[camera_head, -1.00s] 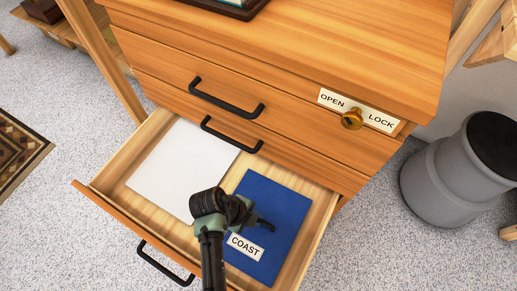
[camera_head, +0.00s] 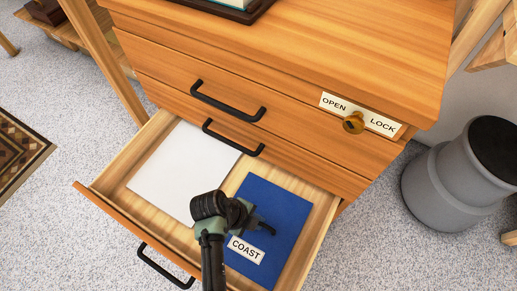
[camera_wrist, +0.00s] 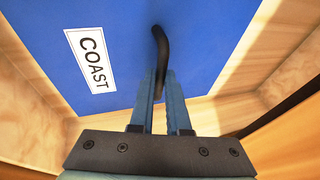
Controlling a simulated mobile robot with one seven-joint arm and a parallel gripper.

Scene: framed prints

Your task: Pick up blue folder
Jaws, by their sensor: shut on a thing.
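The blue folder (camera_head: 275,215) lies flat in the open bottom drawer (camera_head: 160,218), on its right side. It bears a white label reading COAST (camera_head: 246,250). The folder also fills much of the wrist view (camera_wrist: 200,35), where a black curved handle (camera_wrist: 160,42) stands on it. My gripper (camera_head: 262,224) is over the folder, to the right of my wrist. In the wrist view my gripper's two fingers (camera_wrist: 162,80) are close together, shut on the lower end of the black handle. The folder appears to rest in the drawer.
A white sheet or folder (camera_head: 183,172) lies in the drawer's left part. The cabinet's upper drawers with black handles (camera_head: 228,103) are shut. A grey bin (camera_head: 460,180) stands at the right.

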